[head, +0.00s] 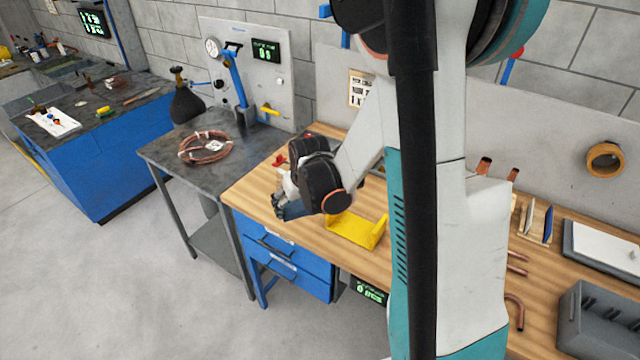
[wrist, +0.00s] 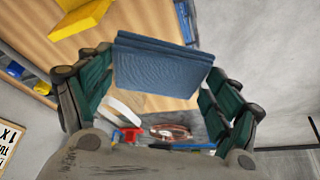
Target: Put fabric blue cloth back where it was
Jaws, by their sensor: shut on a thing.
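The fabric blue cloth (wrist: 160,66) is a folded blue pad that spans between the two fingers of my gripper (wrist: 158,80) in the wrist view. My gripper is shut on it. In the head view my gripper (head: 284,203) is over the left front part of the wooden workbench (head: 262,185), above the drawers. Only a small dark blue patch of the cloth shows there, mostly hidden by my gripper. Whether the cloth touches the bench top is hard to tell.
A yellow bracket (head: 356,231) lies on the bench to the right of my gripper. A red-handled item (head: 281,160) is behind it. A copper coil (head: 205,147) lies on the dark metal table to the left. Floor is clear in front.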

